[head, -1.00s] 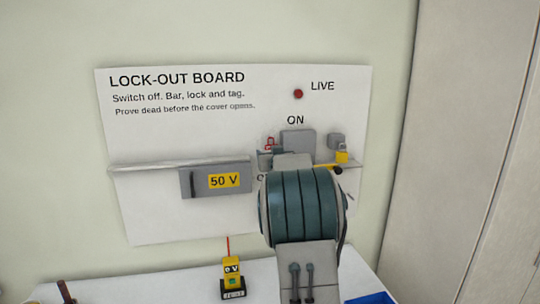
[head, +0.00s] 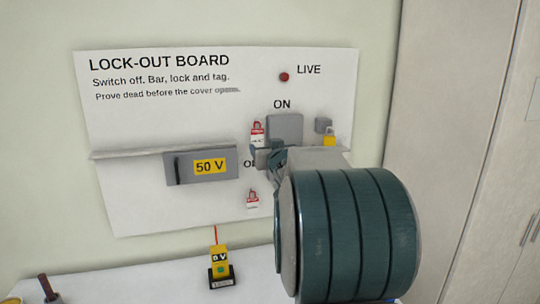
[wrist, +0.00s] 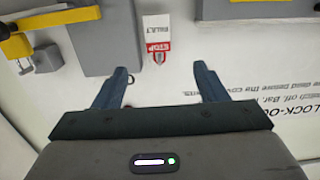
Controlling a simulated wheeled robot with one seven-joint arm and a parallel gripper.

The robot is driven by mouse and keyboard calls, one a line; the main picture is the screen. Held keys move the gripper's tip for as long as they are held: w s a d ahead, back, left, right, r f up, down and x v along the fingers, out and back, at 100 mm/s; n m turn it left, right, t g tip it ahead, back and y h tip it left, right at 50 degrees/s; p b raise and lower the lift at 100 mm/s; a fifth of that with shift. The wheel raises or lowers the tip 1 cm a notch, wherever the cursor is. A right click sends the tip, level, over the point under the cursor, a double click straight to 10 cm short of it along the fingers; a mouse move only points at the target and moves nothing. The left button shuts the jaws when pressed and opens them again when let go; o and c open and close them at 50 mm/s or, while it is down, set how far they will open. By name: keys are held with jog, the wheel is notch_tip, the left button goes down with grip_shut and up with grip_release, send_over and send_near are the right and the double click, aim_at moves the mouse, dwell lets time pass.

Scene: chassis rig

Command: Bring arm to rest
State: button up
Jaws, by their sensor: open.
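My gripper (wrist: 162,78) is open and empty in the wrist view, its two blue-grey fingers spread apart in front of the lock-out board. A red-and-white tag (wrist: 157,42) shows beyond the gap between the fingers, apart from them. In the head view my gripper (head: 268,156) is small and partly hidden behind my thick green-banded arm, just below the grey switch box (head: 285,129). The white lock-out board (head: 130,135) stands upright against the wall. My arm hides the lower right part of the board.
A grey cover box (head: 180,172) marked 50 V sits below a ledge. A yellow padlock (head: 329,140) and red-and-white tags (head: 257,133) are on the board. A yellow tester (head: 219,262) reading 0 V stands on the white bench (head: 130,285). A tall cabinet (head: 450,130) is at right.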

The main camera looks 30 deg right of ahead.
jog(key=shift+v, duration=0.75)
jog(key=shift+f, duration=0.1)
jog(key=s+a+f+n+g+y, duration=0.1)
jog(key=s+a+f+g, duration=0.3)
jog(key=s+a+f, duration=0.3)
jog(key=s+a+f+n+g+y, duration=0.1)
jog(key=s+a+f+g, duration=0.3)
jog(key=s+a, duration=0.5)
jog(key=s+a+f+n+g+y, duration=0.1)
jog(key=s+a+f+g, duration=0.4)
jog(key=s, duration=1)
jog(key=a+f+y, duration=0.1)
jog(key=a+f, duration=0.2)
jog(key=f, duration=0.1)
jog(key=shift+f, duration=0.3)
